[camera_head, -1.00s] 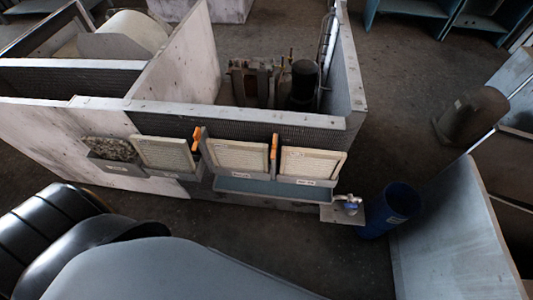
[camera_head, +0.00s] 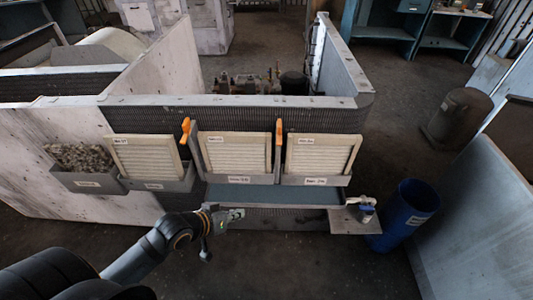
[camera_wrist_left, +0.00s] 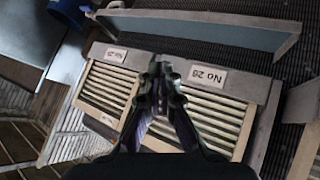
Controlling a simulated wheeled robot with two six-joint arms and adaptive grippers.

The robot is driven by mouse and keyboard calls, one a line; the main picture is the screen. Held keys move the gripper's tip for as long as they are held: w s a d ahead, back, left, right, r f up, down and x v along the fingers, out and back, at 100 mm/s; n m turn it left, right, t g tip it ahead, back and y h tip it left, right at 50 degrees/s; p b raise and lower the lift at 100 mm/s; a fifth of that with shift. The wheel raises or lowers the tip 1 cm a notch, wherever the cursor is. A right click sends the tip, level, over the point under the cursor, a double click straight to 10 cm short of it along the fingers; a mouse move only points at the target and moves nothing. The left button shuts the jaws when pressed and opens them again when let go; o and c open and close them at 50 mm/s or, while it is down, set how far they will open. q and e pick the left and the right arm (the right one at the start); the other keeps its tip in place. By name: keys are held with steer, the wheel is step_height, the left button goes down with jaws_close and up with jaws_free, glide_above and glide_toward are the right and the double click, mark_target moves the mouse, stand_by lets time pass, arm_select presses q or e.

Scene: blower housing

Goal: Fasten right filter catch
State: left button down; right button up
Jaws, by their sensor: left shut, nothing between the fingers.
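Two orange catches stand on the housing's front, a left one (camera_head: 186,130) and a right one (camera_head: 279,137). Both look roughly upright. The right catch is on the post between the middle filter (camera_head: 238,157) and the right filter (camera_head: 318,157), both slatted panels in pale frames. My left gripper (camera_head: 236,214) is shut and empty, low in front of the housing, below the middle filter and left of the right catch. In the left wrist view its closed fingertips (camera_wrist_left: 161,70) overlap the filter fronts. I make out no orange catch in that view. My right gripper is not in view.
A blue-grey tray (camera_head: 270,195) runs below the filters. A small bracket with a blue-and-white part (camera_head: 366,207) juts out at its right end, beside a blue bin (camera_head: 405,215). Floor before the housing is open.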

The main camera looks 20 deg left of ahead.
arm_select(q)
steer(key=w+a+r+n+t+h, duration=0.2)
steer(key=w+r+n+t, duration=0.1)
steer(key=r+n, duration=0.2)
steer(key=w+a+r+n+t+h, duration=0.2)
steer(key=w+r+n+t, duration=0.2)
steer(key=r, duration=0.5)
steer(key=shift+w+a+r+n+h, duration=0.15)
steer(key=shift+w+a+n+h, duration=0.2)
steer(key=shift+n, duration=0.75)
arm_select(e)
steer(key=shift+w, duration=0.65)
arm_select(q)
steer(key=shift+s, duration=0.1)
